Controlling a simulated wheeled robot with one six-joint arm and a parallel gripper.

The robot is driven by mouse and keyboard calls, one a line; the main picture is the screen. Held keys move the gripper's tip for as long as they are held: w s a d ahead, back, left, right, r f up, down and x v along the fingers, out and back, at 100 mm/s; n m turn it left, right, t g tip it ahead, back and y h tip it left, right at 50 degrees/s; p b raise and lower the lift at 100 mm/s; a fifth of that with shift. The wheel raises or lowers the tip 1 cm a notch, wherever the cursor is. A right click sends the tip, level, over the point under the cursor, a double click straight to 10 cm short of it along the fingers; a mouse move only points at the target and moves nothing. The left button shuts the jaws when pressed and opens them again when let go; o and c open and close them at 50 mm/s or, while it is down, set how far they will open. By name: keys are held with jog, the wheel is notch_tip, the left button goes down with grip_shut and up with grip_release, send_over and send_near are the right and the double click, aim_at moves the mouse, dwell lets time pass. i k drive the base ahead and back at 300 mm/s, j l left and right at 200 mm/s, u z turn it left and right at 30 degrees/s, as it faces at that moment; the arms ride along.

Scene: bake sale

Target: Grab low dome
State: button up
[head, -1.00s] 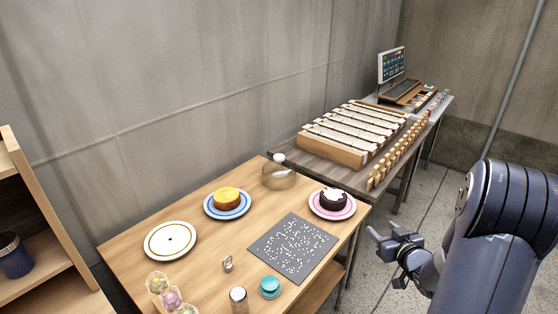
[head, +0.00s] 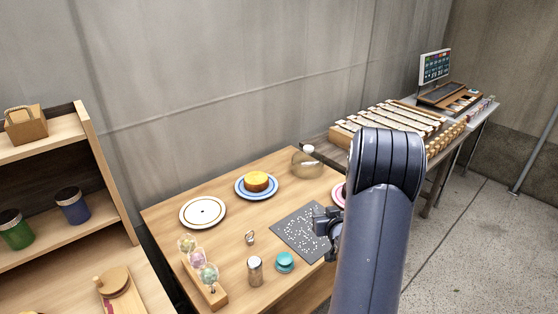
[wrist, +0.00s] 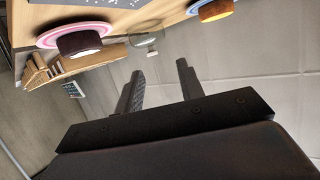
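The low dome (head: 307,164) is a clear, brownish-looking cover with a pale knob on top. It stands at the back right of the wooden table, and no cake can be made out under it. In the wrist view the dome (wrist: 146,40) shows small and upside down beyond the fingers. My gripper (head: 327,220) is over the speckled grey mat, in front of the dome and apart from it. In the wrist view my gripper (wrist: 160,82) has its two fingers spread with nothing between them.
A yellow cake (head: 256,181) on a blue-rimmed plate is left of the dome. A pink-rimmed plate (head: 338,195) is mostly hidden by my arm; its dark cake (wrist: 80,43) shows in the wrist view. An empty white plate (head: 190,214), shaker (head: 255,270) and teal item (head: 285,262) stand nearby.

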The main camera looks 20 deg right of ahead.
aim_at(306, 163)
jog(key=i+l+u, duration=0.15)
jog(key=l, duration=0.25)
jog(key=i+l+u, duration=0.15)
jog(key=l, duration=0.25)
jog(key=i+l+u, duration=0.15)
jog(key=l, duration=0.25)
jog(key=l+u, duration=0.2)
jog(key=l, duration=0.2)
jog(key=i+l, duration=0.1)
jog(key=l, duration=0.3)
